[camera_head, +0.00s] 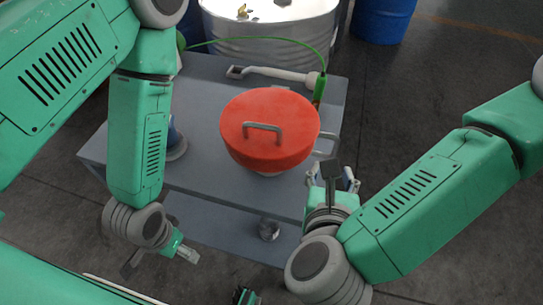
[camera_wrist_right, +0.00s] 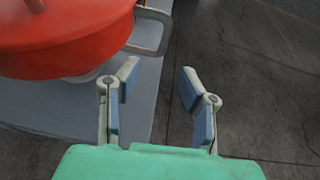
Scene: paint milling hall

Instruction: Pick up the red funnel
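The red funnel (camera_head: 268,128) stands on the grey table, its broad round top facing up with a grey metal handle across it. A second metal handle sticks out at its right side, and a pale part shows beneath it. In the right wrist view the funnel (camera_wrist_right: 65,40) is at the upper left, with its side handle (camera_wrist_right: 150,32) ahead of the fingers. My right gripper (camera_head: 333,180) is open and empty, just right of and nearer than the funnel, apart from the side handle. My left gripper (camera_head: 180,252) hangs by the table's front left; its finger opening is unclear.
The grey table (camera_head: 215,210) has a pale bent tool (camera_head: 275,74) and a green hose (camera_head: 255,40) at its back. A blue item (camera_head: 175,140) is partly hidden by my left arm. A metal drum (camera_head: 270,45) and blue barrel (camera_head: 383,18) stand behind. Floor at right is clear.

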